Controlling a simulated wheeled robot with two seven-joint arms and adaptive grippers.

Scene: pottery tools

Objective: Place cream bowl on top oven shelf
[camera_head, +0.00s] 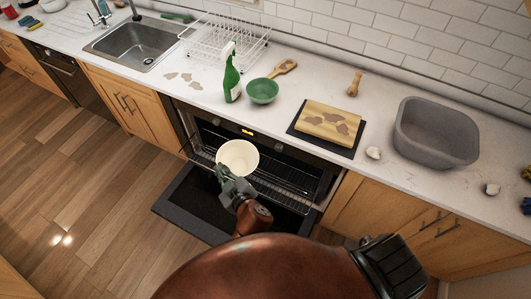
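The cream bowl (238,156) is in front of the open oven (262,150), over the pulled-out wire shelf (284,194). My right gripper (229,174) is at the bowl's near rim and appears shut on it; the fingertips are partly hidden by the bowl. The bowl's open side faces up toward the camera. The oven door (188,204) is folded down, and my arm hides part of it. My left gripper is not in view.
On the counter above the oven are a green spray bottle (231,76), a green bowl (262,91), a cutting board (328,122) and a grey basin (437,131). A dish rack (226,41) stands by the sink (136,44). The floor (100,190) at left is clear.

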